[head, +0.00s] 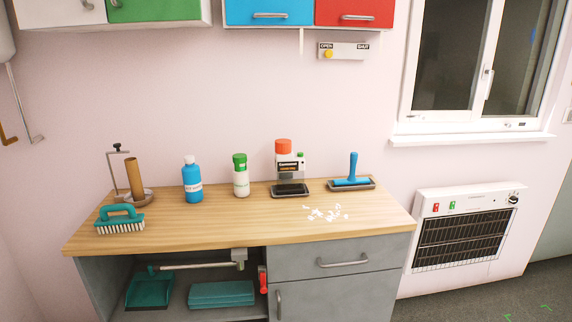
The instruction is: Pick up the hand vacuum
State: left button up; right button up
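No object is clearly marked as the hand vacuum. An upright device (290,165) with an orange-red top, a pale labelled body and a dark flat base (290,190) stands on the wooden counter, right of centre; it may be the hand vacuum, but I cannot tell for sure. To its right, a blue tool (353,170) with an upright handle and wide foot rests on a dark flat tray (370,184). White scraps (326,213) lie on the counter in front of these two. Neither of my grippers shows in the head view.
On the wooden counter (220,228) stand a teal brush (120,217), a holder with a brown tube (134,178), a blue bottle (193,180) and a green-capped bottle (241,177). The open shelf below holds a teal dustpan (150,290). A heater (466,232) hangs right.

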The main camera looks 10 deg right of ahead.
aim_at(290, 168)
jog(key=i+l, duration=0.15)
jog(key=l, duration=0.2)
jog(key=i+l, duration=0.2)
jog(key=l, duration=0.15)
jog(key=i+l+z, duration=0.1)
jog(key=l, duration=0.25)
jog(key=i, duration=0.05)
